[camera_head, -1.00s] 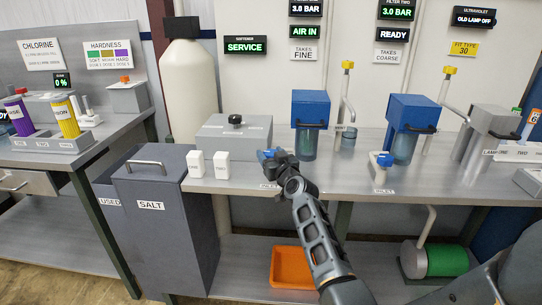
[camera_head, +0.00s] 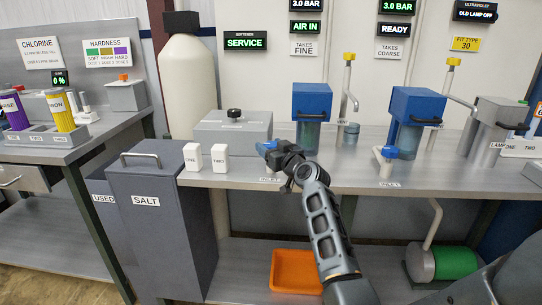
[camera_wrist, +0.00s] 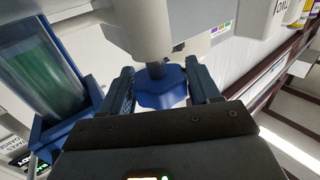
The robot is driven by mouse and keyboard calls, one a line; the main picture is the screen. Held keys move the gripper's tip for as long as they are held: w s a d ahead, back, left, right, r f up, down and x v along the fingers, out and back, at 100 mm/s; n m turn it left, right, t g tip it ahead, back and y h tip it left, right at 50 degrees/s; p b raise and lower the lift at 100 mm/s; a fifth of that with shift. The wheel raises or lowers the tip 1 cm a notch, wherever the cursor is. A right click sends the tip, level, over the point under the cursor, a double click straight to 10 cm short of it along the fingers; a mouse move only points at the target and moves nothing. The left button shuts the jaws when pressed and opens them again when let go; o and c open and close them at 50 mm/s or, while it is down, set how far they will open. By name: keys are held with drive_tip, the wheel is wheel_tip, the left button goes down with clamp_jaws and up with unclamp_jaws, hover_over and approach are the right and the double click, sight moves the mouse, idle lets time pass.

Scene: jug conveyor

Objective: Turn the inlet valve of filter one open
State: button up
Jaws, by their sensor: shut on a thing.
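The inlet valve of filter one has a blue handle (camera_wrist: 160,88), seen between my fingers in the wrist view; in the head view a bit of blue (camera_head: 266,147) shows past my gripper. My gripper (camera_head: 276,153) is at the valve, above the left INLET label (camera_head: 270,180). In the wrist view my gripper (camera_wrist: 162,88) has a finger on each side of the blue handle and is shut on it. My gripper hides most of the valve in the head view. Filter one (camera_head: 311,103) is a blue-topped housing behind and right of my gripper.
Filter two (camera_head: 416,108) and its blue-handled inlet valve (camera_head: 388,153) stand to the right. White blocks labelled ONE (camera_head: 192,157) and TWO (camera_head: 219,158) stand left of my gripper. A grey box (camera_head: 233,127) is behind them. An orange bin (camera_head: 296,270) lies on the lower shelf.

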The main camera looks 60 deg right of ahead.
idle(0.3)
drive_tip(key=o, duration=1)
drive_tip(key=shift+c, duration=0.2)
drive_tip(key=shift+s+a, duration=0.1)
drive_tip(key=v, duration=0.7)
drive_tip(key=shift+s+a+b, duration=0.15)
drive_tip(key=shift+s+b, duration=0.1)
drive_tip(key=shift+b, duration=0.05)
